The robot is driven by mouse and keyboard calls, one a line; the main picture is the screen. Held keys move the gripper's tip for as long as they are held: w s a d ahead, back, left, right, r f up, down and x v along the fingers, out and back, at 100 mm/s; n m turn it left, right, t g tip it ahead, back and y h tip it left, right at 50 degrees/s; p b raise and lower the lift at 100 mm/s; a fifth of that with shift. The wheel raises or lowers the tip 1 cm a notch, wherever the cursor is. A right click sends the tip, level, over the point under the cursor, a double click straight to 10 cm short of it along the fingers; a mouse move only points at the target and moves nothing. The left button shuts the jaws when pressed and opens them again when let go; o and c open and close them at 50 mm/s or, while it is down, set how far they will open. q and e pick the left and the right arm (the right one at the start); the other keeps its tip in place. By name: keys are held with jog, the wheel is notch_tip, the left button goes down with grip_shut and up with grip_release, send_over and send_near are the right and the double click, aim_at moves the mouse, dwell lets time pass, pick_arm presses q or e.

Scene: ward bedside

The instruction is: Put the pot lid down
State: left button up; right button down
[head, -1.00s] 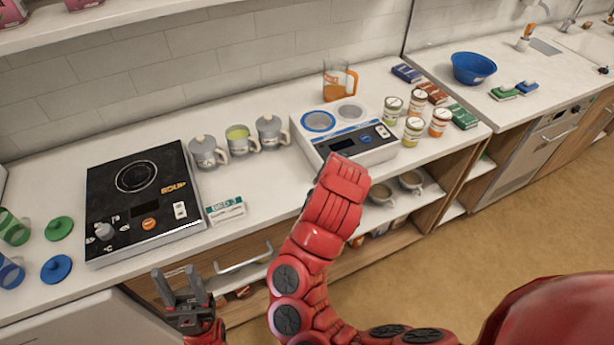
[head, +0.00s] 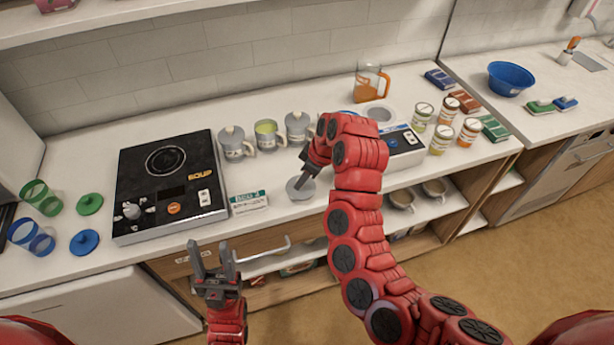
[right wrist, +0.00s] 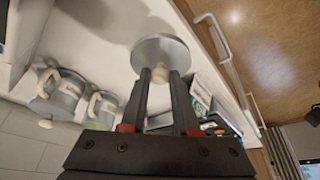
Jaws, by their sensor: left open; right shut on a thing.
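A grey round pot lid (head: 299,190) is held by its pale knob between the fingertips of my right gripper (head: 306,174). It is over the counter front, right of the name card; whether it touches the counter I cannot tell. In the right wrist view the lid (right wrist: 160,50) shows beyond the two closed fingers (right wrist: 159,82). Three grey pots stand at the wall side: the left (head: 236,146) and right (head: 298,130) ones have lids, and the middle one (head: 268,143) is open with green contents. My left gripper (head: 212,258) is open and empty in front of the counter edge.
A black hotplate (head: 137,205) stands left, with a name card (head: 249,203) beside it. Green and blue cups and discs lie far left. Bare counter lies between the pots and the card.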

jog(key=w+p, duration=0.1)
jog(key=w, duration=0.1)
jog(key=w+d, duration=0.1)
jog(key=w, duration=0.1)
jog(key=shift+p, duration=0.35)
jog(key=shift+w+f, duration=0.15)
jog(key=shift+w, duration=0.55)
jog(key=shift+f+p, duration=0.4)
jog(key=shift+p, duration=0.3)
notch_tip(320, 180, down, 2)
jog(key=shift+f+p, duration=0.1)
jog(key=shift+p, duration=0.65)
jog(key=shift+f, duration=0.3)
jog(key=shift+f, duration=0.15)
jog(key=c, duration=0.7)
grip_release()
jog(key=shift+o, duration=0.2)
